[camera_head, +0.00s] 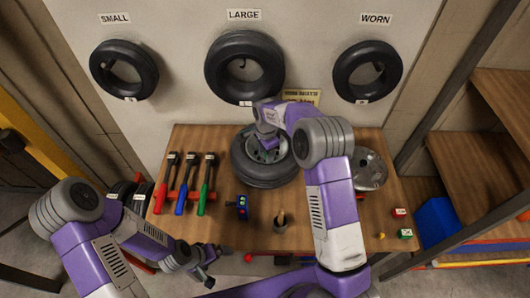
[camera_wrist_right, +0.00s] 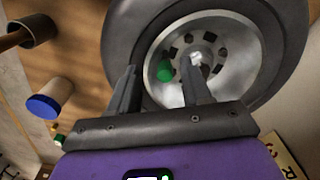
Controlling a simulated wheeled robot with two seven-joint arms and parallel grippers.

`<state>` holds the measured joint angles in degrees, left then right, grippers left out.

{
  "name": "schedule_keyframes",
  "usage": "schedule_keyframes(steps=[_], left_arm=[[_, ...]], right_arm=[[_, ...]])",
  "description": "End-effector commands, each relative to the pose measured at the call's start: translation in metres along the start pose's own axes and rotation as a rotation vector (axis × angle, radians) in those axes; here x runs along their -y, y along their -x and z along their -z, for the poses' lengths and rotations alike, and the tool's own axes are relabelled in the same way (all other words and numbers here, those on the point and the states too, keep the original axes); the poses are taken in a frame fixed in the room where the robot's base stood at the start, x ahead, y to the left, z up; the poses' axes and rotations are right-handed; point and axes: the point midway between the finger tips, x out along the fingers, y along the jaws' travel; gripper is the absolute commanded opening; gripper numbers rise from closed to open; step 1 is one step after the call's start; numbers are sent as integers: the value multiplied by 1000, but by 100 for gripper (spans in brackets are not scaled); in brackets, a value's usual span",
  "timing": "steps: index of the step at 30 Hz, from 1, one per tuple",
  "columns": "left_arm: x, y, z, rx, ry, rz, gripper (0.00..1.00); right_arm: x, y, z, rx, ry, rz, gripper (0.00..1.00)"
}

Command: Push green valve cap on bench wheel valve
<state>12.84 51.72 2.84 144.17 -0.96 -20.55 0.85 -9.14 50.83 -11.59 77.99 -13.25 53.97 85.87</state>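The wheel (camera_head: 262,176) lies flat on the bench, a dark tyre around a silver rim. In the right wrist view, the green valve cap (camera_wrist_right: 165,71) sits at the rim (camera_wrist_right: 237,62), inside the wheel. The valve under it is hidden. My right gripper (camera_head: 267,148) is over the wheel's middle. In its wrist view the fingers (camera_wrist_right: 160,72) are apart, with the green cap seen between them and touching neither. In the head view the right hand hides the cap. My left gripper (camera_head: 207,278) is low at the bench's front left; its fingers are too small to read.
The bench (camera_head: 230,225) carries several hammers (camera_head: 188,184), a blue device (camera_head: 242,208), a cup (camera_head: 280,223) and a metal disc (camera_head: 369,170). Small coloured blocks (camera_head: 404,233) lie at the right. Tyres hang on the wall under SMALL, LARGE and WORN signs. A blue bin (camera_head: 436,220) stands right.

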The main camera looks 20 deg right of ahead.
Motion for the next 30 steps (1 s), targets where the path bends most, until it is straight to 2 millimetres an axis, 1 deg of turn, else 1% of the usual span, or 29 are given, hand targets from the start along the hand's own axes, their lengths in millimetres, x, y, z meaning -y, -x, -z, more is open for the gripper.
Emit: schedule_keyframes(steps=[1, 8, 11, 14, 20, 27, 30], left_arm=[[14, -17, -7, 31, 30, 25, 95], [14, -17, -7, 31, 30, 25, 95], [14, -15, -7, 32, 31, 26, 95], [13, -11, -8, 34, 32, 27, 95], [8, 2, -8, 39, 38, 31, 95], [1, 23, -12, 49, 45, 36, 95], [-2, 30, -11, 46, 41, 34, 95]], right_arm=[[0, -7, 0, -1, -1, 1, 48], [1, -6, 0, -2, 0, 4, 48], [1, -2, 0, -3, 0, 4, 48], [1, 6, -1, -4, 0, 5, 48], [-1, 34, -2, -7, -2, 9, 48], [-3, 75, -8, -11, -4, 16, 48], [-4, 86, -9, -12, -4, 16, 48]])
